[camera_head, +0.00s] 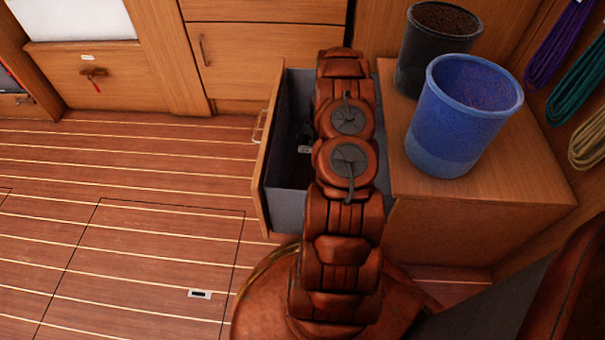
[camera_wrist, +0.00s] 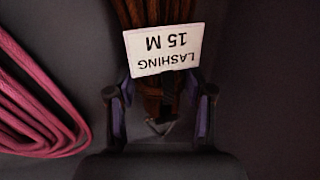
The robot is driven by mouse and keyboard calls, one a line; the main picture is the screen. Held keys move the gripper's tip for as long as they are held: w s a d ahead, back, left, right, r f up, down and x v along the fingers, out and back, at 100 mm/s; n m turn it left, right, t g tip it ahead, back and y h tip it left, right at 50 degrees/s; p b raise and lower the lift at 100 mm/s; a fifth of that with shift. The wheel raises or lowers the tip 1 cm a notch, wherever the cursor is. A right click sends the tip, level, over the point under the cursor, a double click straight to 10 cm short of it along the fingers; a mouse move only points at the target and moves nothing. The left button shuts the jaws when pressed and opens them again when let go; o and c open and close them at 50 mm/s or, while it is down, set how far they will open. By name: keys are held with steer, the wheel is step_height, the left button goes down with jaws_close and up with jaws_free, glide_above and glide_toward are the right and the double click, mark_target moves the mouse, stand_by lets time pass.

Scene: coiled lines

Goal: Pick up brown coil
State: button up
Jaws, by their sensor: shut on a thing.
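The brown coil (camera_wrist: 150,12) shows in the wrist view at top centre, with a white tag (camera_wrist: 163,49) reading "LASHING 15 M" across it. My gripper (camera_wrist: 160,108) is around the coil's lower end just below the tag, one finger on each side, shut on it. In the head view my arm reaches into an open drawer (camera_head: 292,198) with grey inner walls. The arm hides most of the drawer's inside, and I cannot make out the coil there.
A pink coil (camera_wrist: 35,105) lies left of my gripper in the wrist view. A blue bucket (camera_head: 455,125) and a dark bucket (camera_head: 410,55) stand on the wooden cabinet right of the drawer. Purple (camera_head: 555,40), teal (camera_head: 575,90) and tan (camera_head: 590,140) coils hang at right. The floor at left is clear.

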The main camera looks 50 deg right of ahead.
jaws_close()
step_height(320, 180, up, 10)
steer(key=p, duration=0.3)
steer(key=shift+r, duration=0.1)
stand_by(1.0)
